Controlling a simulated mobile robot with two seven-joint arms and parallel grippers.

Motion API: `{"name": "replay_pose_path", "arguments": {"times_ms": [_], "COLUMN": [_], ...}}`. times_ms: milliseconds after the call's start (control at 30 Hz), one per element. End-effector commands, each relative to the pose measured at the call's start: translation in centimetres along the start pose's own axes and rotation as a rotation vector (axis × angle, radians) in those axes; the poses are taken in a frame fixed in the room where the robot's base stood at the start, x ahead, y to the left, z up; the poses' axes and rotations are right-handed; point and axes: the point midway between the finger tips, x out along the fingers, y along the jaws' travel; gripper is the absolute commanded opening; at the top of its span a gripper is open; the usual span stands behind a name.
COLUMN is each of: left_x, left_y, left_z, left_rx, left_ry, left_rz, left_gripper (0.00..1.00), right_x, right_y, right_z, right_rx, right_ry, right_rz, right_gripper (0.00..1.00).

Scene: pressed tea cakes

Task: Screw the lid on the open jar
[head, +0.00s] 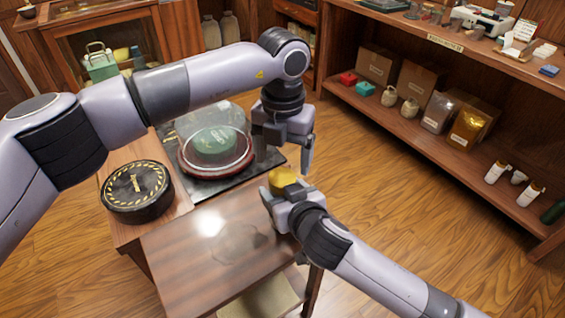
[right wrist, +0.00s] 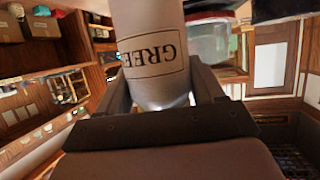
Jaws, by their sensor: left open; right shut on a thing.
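A white jar (right wrist: 155,55) with a label reading "GREE" is between the fingers of my right gripper (right wrist: 160,85) in the right wrist view. In the head view that right gripper (head: 283,191) is shut on it over the table's right edge, and the jar's body is mostly hidden. A gold lid (head: 283,177) shows at the jar's top; I cannot tell how firmly it sits. My left gripper (head: 285,158) is open, pointing down just above the gold lid, with its fingers spread to either side and apart from it.
The wooden table (head: 190,258) is bare in front. Behind are a clear dome (head: 212,135) over a green tea cake on a dark mat and a round black box (head: 138,190) with yellow markings. A shelf (head: 440,130) with boxes and small jars stands at right.

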Motion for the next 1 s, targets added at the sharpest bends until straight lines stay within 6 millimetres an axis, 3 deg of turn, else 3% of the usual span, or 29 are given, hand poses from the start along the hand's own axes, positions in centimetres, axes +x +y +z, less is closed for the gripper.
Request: {"name": "replay_pose_path", "arguments": {"times_ms": [333, 700, 1000], "left_x": [-0.3, -2.8, -3.5], "left_y": [0.1, 0.0, 0.1], "left_z": [0.0, 0.0, 0.0], "left_rx": [-0.048, -0.454, -0.569], "left_ry": [0.000, -0.001, -0.001], "left_rz": [0.002, 0.001, 0.002], "left_gripper": [0.78, 0.78, 0.78], "right_x": [0.0, 0.0, 0.0], "right_y": [0.1, 0.1, 0.1], "right_z": [0.0, 0.0, 0.0], "right_rx": [0.000, -0.001, -0.001], "right_ry": [0.001, 0.001, 0.001], "right_rz": [0.001, 0.002, 0.002], "right_gripper": [0.00, 0.00, 0.00]}}
